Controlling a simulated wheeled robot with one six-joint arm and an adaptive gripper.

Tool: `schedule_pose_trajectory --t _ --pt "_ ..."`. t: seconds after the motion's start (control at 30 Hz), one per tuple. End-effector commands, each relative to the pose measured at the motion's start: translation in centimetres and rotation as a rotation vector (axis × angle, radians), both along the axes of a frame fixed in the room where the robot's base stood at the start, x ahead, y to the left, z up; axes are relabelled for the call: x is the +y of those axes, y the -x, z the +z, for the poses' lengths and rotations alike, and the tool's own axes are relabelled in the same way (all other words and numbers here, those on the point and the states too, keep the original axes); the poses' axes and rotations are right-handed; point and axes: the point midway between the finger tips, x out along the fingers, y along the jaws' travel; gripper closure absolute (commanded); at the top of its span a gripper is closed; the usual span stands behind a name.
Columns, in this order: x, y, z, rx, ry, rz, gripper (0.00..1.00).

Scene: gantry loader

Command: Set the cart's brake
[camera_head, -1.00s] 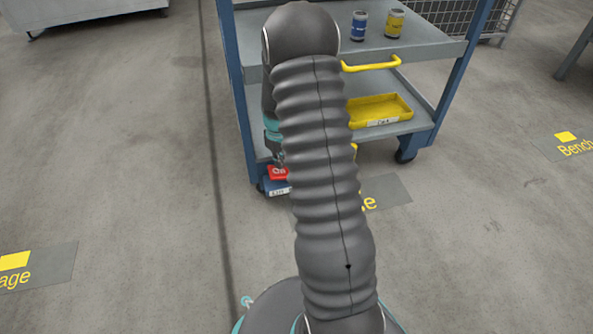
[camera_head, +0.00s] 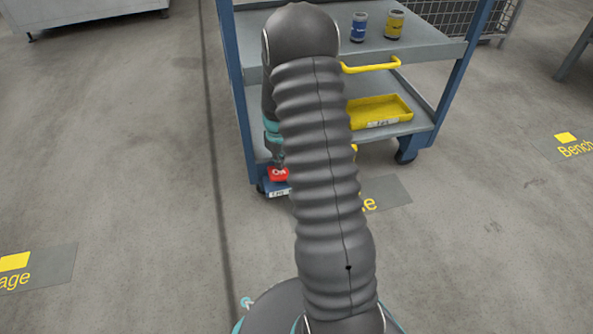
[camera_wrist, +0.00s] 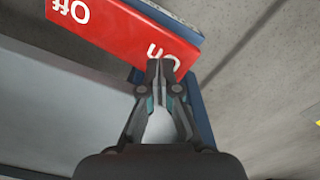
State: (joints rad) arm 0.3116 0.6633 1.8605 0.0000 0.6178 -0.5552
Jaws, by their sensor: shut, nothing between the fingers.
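The cart (camera_head: 250,110) has blue posts and grey shelves and stands in front of me. Its red brake pedal (camera_head: 277,174) is low at the near left corner, above a blue labelled block (camera_head: 278,191). In the wrist view the red pedal (camera_wrist: 120,35) appears upside down, marked "Off" at the left end and "On" at the right. My gripper (camera_wrist: 160,68) is shut and empty, its tips over the "On" end. Whether the tips touch the pedal I cannot tell. In the head view my arm hides most of the gripper.
A yellow tray (camera_head: 372,113) lies on the lower shelf, and a yellow handle (camera_head: 371,66) crosses the front. The floor on both sides is clear.

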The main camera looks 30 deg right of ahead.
Motion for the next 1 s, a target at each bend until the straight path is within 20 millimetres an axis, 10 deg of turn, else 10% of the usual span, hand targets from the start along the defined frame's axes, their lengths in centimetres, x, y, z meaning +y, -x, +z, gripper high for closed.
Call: schedule_pose_trajectory --t 1.0 --pt "0.0 0.0 -1.0 0.0 0.0 0.0 1.0"
